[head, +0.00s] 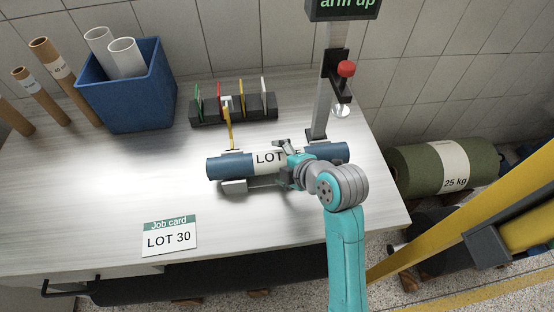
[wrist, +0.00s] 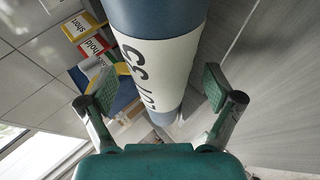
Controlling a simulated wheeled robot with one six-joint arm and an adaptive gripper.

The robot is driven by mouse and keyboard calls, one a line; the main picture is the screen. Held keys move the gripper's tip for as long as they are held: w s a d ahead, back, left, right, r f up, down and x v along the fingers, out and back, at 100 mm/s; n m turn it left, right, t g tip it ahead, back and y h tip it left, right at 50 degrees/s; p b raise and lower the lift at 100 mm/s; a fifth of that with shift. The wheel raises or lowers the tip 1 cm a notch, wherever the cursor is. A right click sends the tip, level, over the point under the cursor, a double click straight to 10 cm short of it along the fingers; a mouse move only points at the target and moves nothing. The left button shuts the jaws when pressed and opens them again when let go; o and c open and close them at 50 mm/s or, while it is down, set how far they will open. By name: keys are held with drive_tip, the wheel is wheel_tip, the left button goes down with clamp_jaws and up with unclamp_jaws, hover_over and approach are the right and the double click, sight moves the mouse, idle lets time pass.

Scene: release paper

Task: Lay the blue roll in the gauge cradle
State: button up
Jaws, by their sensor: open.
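The blue roll (head: 230,166) lies sideways at the middle of the table, with a white band lettered LOT. Its number is partly hidden in the head view. The grey gauge cradle (head: 234,187) shows under the roll's front side; the roll appears to lie along it, though full seating cannot be seen. My gripper (head: 287,164) is at the roll's right half. In the wrist view the roll (wrist: 160,65) passes between the fingers of my gripper (wrist: 160,88), which stand open with gaps on both sides.
A gauge post (head: 332,100) with a red knob (head: 346,69) and a display reading "arm up" stands behind the roll. A divider rack (head: 235,112) and a blue bin (head: 128,95) stand behind. A job card (head: 169,238) reads LOT 30. The table's left front is clear.

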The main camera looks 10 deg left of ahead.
drive_tip(key=v, duration=1)
drive_tip(key=shift+s, duration=0.15)
drive_tip(key=shift+d+r, duration=0.1)
drive_tip(key=shift+d, duration=0.05)
